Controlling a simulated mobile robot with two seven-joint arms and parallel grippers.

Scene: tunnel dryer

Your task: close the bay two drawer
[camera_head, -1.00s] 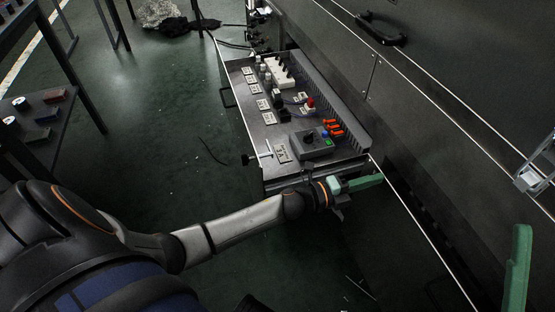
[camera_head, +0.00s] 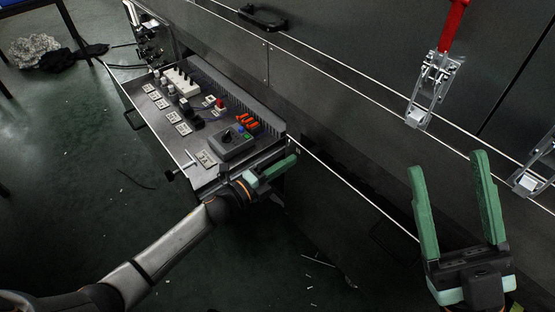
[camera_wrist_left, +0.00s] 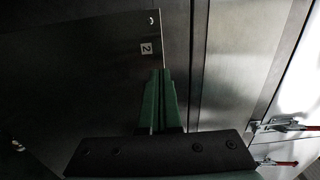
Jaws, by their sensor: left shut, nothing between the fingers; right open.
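The open drawer (camera_head: 220,171) stands out from the dark cabinet in the head view, with switches and small electrical parts on its top. A black handle (camera_head: 133,119) sits on its outer left side. My left gripper (camera_head: 292,161) is shut and empty at the drawer's near end, close to the cabinet face; I cannot tell whether it touches. My right gripper (camera_head: 482,160) is open and empty at the lower right.
The cabinet wall (camera_head: 330,100) runs diagonally, with a black handle (camera_head: 263,18) and a metal latch (camera_head: 434,90) with a red lever. A T-shaped knob (camera_head: 178,172) sticks out by the drawer's near left corner. The green floor left of the drawer is mostly clear.

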